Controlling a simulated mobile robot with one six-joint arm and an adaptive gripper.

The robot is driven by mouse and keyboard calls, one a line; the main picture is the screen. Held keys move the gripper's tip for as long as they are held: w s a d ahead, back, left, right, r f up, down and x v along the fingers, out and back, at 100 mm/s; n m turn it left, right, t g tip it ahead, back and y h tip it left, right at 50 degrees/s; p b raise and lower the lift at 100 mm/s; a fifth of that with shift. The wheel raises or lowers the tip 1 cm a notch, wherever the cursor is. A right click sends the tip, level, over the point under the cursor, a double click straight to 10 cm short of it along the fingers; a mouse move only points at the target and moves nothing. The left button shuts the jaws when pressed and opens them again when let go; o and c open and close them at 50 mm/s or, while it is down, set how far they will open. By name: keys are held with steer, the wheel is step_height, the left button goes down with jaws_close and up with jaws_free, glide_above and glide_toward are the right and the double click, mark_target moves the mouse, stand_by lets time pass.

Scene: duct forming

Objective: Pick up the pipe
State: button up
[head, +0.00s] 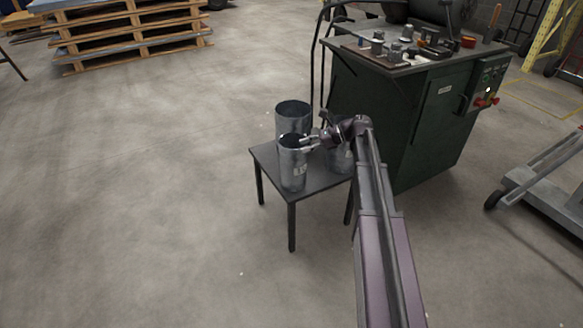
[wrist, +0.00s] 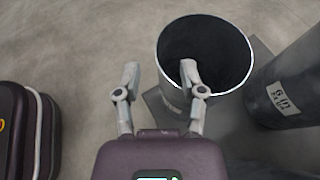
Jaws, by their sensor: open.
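Grey metal pipes stand upright on a small dark table (head: 262,158). One pipe (head: 292,172) is at the front with a pale label, another (head: 293,118) is behind it, and a third (head: 342,160) is partly hidden by my arm. My gripper (head: 306,143) is at the upper right rim of the front pipe. In the wrist view my gripper (wrist: 159,73) is open and holds nothing. Its right finger overlaps the mouth of a pipe (wrist: 246,85); its left finger is outside the rim. Whether either finger touches the wall cannot be told. A labelled pipe (wrist: 285,95) stands to the right.
A dark green machine (head: 395,120) with tools on top stands close behind the table to the right. A wheeled cart (head: 545,180) is at the far right. Stacked wooden pallets (head: 130,35) are at the back left. The floor left of the table is clear.

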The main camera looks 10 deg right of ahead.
mark_target(289, 151)
steer(key=shift+b+x, duration=0.85)
steer(key=shift+x, duration=1.5)
jaws_close()
